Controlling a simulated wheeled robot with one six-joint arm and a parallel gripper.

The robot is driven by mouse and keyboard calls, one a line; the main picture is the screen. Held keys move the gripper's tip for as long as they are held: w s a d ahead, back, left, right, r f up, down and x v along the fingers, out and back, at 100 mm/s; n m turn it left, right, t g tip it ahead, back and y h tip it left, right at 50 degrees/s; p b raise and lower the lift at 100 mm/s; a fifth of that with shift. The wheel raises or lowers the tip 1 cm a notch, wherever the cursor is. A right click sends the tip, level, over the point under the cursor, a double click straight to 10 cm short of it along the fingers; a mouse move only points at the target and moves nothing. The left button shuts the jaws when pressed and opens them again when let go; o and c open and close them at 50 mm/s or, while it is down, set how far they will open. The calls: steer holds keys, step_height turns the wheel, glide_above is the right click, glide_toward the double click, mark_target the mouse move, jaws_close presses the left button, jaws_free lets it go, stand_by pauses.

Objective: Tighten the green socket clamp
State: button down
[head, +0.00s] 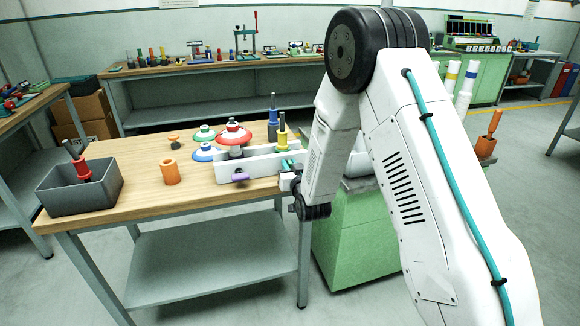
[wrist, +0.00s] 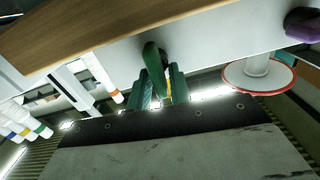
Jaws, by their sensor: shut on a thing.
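The green socket clamp shows as a dark green lever (wrist: 152,58) on the pale face of the white fixture in the wrist view. My gripper (wrist: 160,82) is shut on this lever, with a teal finger on either side of it. In the head view my gripper (head: 288,167) is at the right end of the white fixture (head: 262,164), by the table's front right edge. The lever is mostly hidden there by my fingers. A yellow-collared tool (head: 282,139) stands upright at the fixture just above my gripper. I cannot tell how tight the clamp is.
A purple lever (head: 240,176) sits on the fixture's left part, below a red disc piece (head: 233,135). A blue tool (head: 273,122) stands behind. An orange cylinder (head: 170,172) and a grey bin (head: 80,189) are on the left. A green cabinet (head: 350,240) adjoins on the right.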

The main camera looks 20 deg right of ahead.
steer(key=m, duration=0.4)
steer(key=shift+d+f+m, duration=0.15)
steer(key=shift+d+m, duration=0.15)
steer(key=m, duration=0.4)
steer(key=shift+d+f, duration=0.2)
steer(key=m, duration=0.4)
steer(key=shift+d+f+m, duration=0.1)
steer(key=shift+f+m, duration=0.15)
steer(key=shift+m, duration=0.15)
steer(key=shift+f+m, duration=0.2)
steer(key=shift+m, duration=1.6)
steer(key=c, duration=1.5)
jaws_free()
steer(key=shift+o, duration=0.2)
